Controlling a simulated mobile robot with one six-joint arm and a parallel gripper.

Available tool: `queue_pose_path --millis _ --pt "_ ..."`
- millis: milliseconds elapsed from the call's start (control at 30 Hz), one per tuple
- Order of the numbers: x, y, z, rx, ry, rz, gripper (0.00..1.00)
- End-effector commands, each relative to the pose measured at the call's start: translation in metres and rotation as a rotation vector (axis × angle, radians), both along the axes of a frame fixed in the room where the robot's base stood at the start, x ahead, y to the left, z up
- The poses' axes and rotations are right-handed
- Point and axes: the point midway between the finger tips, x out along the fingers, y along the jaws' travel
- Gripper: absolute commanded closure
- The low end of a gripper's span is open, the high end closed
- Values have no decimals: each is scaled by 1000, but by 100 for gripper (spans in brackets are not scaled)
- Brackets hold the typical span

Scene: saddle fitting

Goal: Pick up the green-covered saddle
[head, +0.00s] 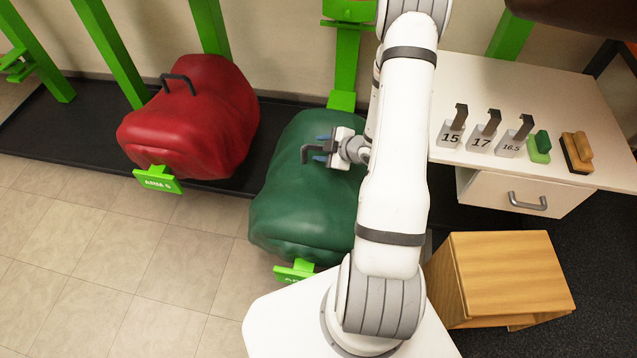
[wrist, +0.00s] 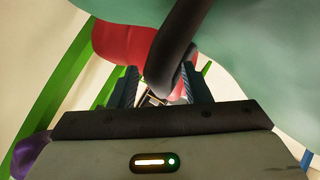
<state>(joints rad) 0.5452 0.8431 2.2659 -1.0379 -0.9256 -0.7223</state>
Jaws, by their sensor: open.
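The green-covered saddle (head: 300,210) rests on a green rack arm in the middle of the head view. Its cover also fills the upper right of the wrist view (wrist: 270,50). A dark handle (head: 307,152) stands up from the cover. My gripper (head: 318,148) is at this handle. In the wrist view the handle (wrist: 175,50) comes down between the two open fingers (wrist: 160,95). The fingers show a gap on each side of it. My arm hides the right side of the green cover.
A red-covered saddle (head: 190,120) with a similar handle sits on a rack arm to the left. A white table (head: 540,90) with numbered gauges (head: 485,130) and brushes (head: 575,152) stands at the right. A wooden stool (head: 505,275) is below it. The tiled floor at the left is clear.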

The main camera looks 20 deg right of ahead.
Motion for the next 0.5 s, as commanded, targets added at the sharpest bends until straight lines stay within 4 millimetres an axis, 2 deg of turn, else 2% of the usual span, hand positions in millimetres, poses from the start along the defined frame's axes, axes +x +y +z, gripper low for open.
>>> queue_pose_path --millis 67,500 --pt "0 0 0 0 0 0 57" --pt "0 0 1 0 0 0 93"
